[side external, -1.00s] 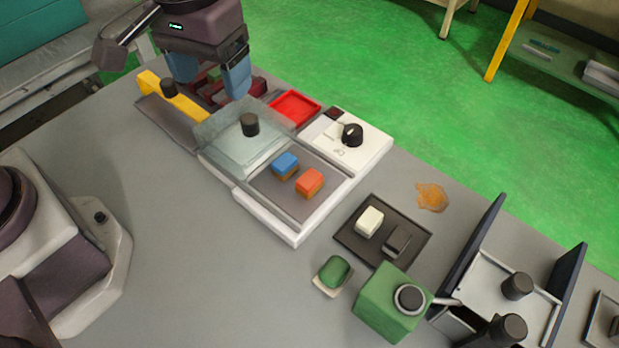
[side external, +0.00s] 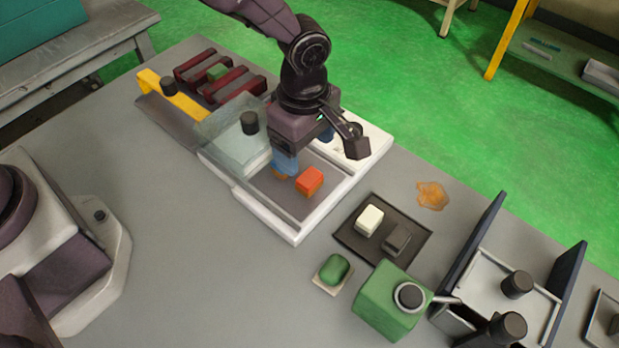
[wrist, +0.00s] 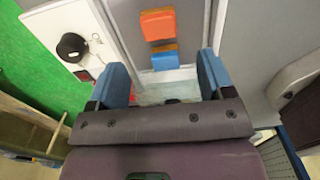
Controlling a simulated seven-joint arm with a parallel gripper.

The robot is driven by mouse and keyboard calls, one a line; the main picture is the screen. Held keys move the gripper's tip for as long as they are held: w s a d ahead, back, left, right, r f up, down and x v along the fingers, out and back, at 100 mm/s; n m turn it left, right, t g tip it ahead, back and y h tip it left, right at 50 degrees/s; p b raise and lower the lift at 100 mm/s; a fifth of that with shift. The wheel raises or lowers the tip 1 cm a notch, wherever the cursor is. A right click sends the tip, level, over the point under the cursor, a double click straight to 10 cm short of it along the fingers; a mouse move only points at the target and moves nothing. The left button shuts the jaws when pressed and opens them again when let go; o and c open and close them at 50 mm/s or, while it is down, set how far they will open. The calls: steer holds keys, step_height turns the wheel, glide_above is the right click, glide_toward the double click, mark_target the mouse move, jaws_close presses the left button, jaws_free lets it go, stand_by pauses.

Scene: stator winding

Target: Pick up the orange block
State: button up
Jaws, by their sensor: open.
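The orange block (side external: 309,181) sits on the grey recessed floor of the white-rimmed tray (side external: 297,238). In the wrist view the orange block (wrist: 158,25) is near the top middle, beyond the blue block (wrist: 165,61). My gripper (side external: 305,150) is above the back part of this tray, behind the orange block and apart from it. In the wrist view my gripper (wrist: 162,78) has its two blue fingers wide apart with nothing held between them. The blue block lies in line with the gap. In the side view my gripper mostly hides the blue block.
A clear-lidded box with a black knob (side external: 250,123) adjoins the tray. A dark red slotted rack (side external: 234,87) holds a green block. A dark mat (side external: 420,243) with a white block (side external: 369,220) and a green box (side external: 392,305) stand to the right.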

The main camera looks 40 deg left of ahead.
mark_target(305, 174)
step_height(305, 174, down, 8)
steer(key=shift+r, duration=0.2)
steer(key=shift+c, duration=0.4)
steer(key=c, duration=0.9)
